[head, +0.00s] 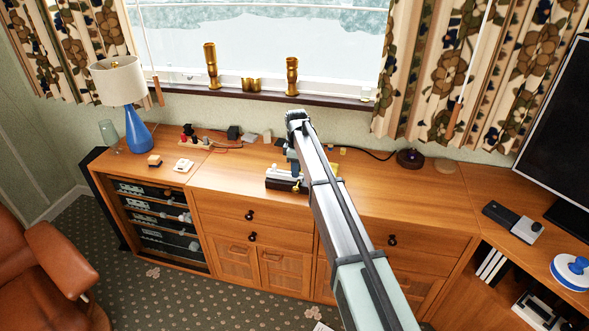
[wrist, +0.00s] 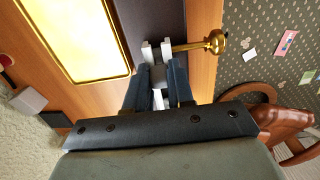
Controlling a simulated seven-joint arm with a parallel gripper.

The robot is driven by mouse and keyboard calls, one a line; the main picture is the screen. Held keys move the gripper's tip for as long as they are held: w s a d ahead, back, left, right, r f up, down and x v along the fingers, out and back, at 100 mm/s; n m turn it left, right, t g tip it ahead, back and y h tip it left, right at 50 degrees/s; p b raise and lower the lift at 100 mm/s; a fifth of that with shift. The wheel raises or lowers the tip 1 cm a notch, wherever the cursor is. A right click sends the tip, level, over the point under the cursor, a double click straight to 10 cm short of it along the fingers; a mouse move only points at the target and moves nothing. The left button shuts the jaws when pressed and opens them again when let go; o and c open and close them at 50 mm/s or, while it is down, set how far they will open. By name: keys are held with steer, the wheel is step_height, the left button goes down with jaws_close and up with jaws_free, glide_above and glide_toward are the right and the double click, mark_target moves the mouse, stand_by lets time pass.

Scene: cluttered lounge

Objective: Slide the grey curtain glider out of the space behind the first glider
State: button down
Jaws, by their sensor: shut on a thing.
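In the wrist view my gripper (wrist: 159,73) has its two dark blue fingers closed on a small grey piece, which looks like the grey curtain glider (wrist: 157,75). It sits at a dark strip (wrist: 152,20), which looks like the track. Two pale upright parts (wrist: 147,52) stand just beyond the fingertips; I cannot tell which is the first glider. A brass rod with a round knob (wrist: 214,42) sticks out to the right beside them. In the head view my arm hides most of this spot; the dark base with pale parts (head: 287,182) shows on the cabinet.
A shiny yellow tray (wrist: 85,40) lies close to the left of the strip in the wrist view. On the cabinet stand a blue lamp (head: 138,130), a board with knobs (head: 190,140) and a dark round object (head: 410,157).

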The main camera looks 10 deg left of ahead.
steer(key=shift+s+d, duration=0.15)
steer(key=shift+d, duration=0.05)
steer(key=shift+d, duration=1.95)
steer(key=shift+d, duration=0.35)
steer(key=shift+d, duration=0.3)
steer(key=shift+r, duration=0.15)
steer(key=shift+r, duration=2.85)
steer(key=shift+w, duration=0.2)
